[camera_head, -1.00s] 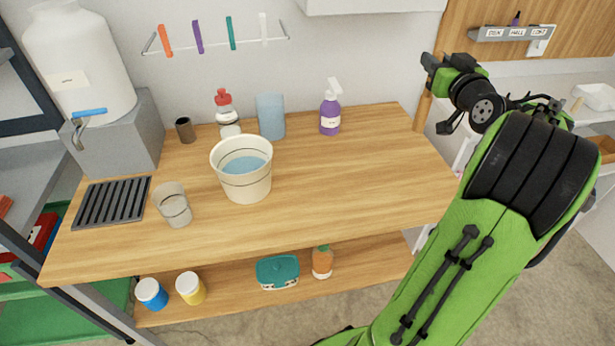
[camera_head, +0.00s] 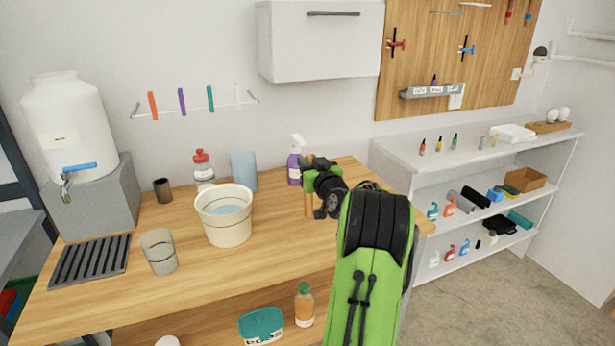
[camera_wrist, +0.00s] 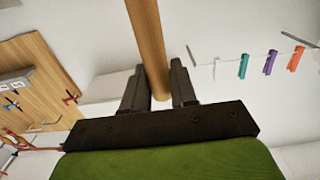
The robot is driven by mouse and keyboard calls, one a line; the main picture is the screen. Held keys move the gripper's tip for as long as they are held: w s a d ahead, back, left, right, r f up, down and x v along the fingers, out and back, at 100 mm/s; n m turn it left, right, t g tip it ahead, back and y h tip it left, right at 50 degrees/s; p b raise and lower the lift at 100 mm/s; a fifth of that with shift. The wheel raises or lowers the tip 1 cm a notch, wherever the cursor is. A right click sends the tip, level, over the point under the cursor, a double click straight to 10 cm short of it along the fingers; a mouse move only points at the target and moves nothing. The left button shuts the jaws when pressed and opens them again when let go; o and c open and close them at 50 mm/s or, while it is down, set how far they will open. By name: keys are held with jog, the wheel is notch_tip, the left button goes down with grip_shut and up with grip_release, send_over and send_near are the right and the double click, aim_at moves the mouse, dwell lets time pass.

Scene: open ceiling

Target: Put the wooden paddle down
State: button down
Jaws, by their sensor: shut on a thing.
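The wooden paddle shows as a round wooden shaft (camera_wrist: 150,45) between my fingers in the wrist view. My gripper (camera_wrist: 159,72) is shut on it. In the head view my gripper (camera_head: 313,180) is over the right part of the wooden workbench (camera_head: 190,275), to the right of the spray bottle. A short upright length of the paddle (camera_head: 309,205) shows below it; the rest is hidden or out of frame. I cannot tell whether its lower end touches the bench.
A white bucket (camera_head: 224,232) of blue liquid stands left of my gripper. A purple spray bottle (camera_head: 295,168), blue cup (camera_head: 243,170), clear cup (camera_head: 159,252) and black rack (camera_head: 90,260) are also on the bench. The bench front is clear. White shelves (camera_head: 475,160) stand at right.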

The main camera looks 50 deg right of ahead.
jog(key=shift+d+f, duration=0.1)
jog(key=shift+f, duration=0.6)
jog(key=c, duration=0.9)
grip_release()
jog(key=shift+r, duration=0.1)
